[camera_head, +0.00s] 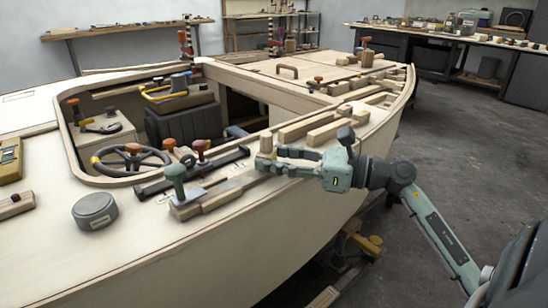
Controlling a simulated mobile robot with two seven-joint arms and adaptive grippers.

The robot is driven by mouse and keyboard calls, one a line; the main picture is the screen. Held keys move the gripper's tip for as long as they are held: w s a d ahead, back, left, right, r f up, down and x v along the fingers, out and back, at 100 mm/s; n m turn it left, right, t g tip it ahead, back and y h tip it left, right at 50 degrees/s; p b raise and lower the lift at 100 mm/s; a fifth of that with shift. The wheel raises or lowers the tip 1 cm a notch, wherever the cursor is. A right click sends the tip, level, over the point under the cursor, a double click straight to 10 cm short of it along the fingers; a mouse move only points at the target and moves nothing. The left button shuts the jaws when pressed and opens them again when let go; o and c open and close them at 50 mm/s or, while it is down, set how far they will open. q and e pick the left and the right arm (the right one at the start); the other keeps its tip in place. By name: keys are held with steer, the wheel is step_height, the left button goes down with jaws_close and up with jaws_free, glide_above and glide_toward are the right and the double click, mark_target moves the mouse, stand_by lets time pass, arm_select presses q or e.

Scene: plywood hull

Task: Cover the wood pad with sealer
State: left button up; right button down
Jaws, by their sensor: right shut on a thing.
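My right gripper (270,159) reaches in from the right over the hull's near side deck. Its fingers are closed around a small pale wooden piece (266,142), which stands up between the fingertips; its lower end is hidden. A long pale wood strip (218,196) lies on the deck just left of the fingertips; I cannot tell if it is the wood pad. A scraper-like tool with a green knob (175,175) stands at its left end. A round grey lidded tin (95,211), possibly the sealer, sits on the deck at left. My left gripper is not in view.
A dark bar clamp (192,175) lies beside the cockpit opening, near a steering wheel (131,160). Several wood blocks (310,128) line the deck beyond my gripper. A yellow box (10,160) sits at the far left. Deck around the tin is clear.

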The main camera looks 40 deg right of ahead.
steer(key=shift+f, duration=0.35)
steer(key=shift+a+r, duration=0.1)
